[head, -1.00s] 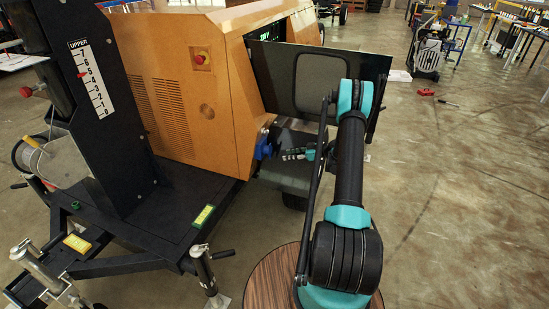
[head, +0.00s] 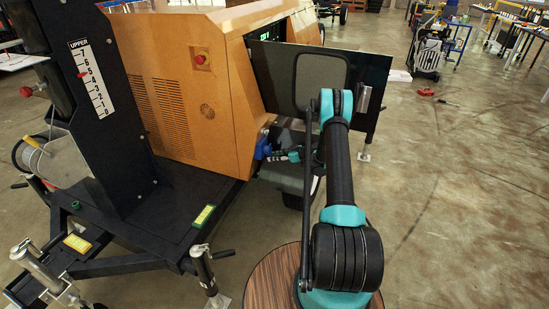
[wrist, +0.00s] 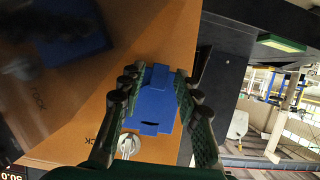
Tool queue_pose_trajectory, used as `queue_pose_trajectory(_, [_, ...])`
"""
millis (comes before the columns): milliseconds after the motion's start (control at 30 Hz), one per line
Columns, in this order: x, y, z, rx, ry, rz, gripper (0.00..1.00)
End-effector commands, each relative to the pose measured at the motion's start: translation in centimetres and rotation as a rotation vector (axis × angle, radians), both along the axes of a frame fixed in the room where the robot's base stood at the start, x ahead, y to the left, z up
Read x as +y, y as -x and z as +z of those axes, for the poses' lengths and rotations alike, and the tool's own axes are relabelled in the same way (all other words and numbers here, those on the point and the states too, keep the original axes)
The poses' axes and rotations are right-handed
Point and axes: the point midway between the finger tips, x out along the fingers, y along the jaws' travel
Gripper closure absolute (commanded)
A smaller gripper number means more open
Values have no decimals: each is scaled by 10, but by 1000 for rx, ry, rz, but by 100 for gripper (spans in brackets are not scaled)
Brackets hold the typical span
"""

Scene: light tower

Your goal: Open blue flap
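The blue flap (head: 263,149) is on the lower right end of the orange cabinet in the head view. It also shows in the wrist view (wrist: 153,108) as a blue piece on the orange face, near the middle. My gripper (wrist: 157,76) is open, with one green finger on each side of the flap. In the head view my gripper (head: 284,155) is just right of the flap, partly behind my arm. Whether the fingertips touch the flap cannot be told. The flap's far side is hidden.
The orange cabinet (head: 207,118) has a dark door panel (head: 272,66) standing open behind my arm. A round metal fitting (wrist: 128,146) is below the flap in the wrist view. A black mast (head: 92,105) stands at left. Floor at right (head: 455,200) is mostly clear.

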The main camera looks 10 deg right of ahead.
Motion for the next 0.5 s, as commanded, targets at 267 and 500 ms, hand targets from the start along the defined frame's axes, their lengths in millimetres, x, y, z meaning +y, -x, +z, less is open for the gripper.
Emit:
queue_pose_trajectory(267, [0, 0, 0, 0, 0, 0, 100])
queue_pose_trajectory(500, [0, 0, 0, 0, 0, 0, 100])
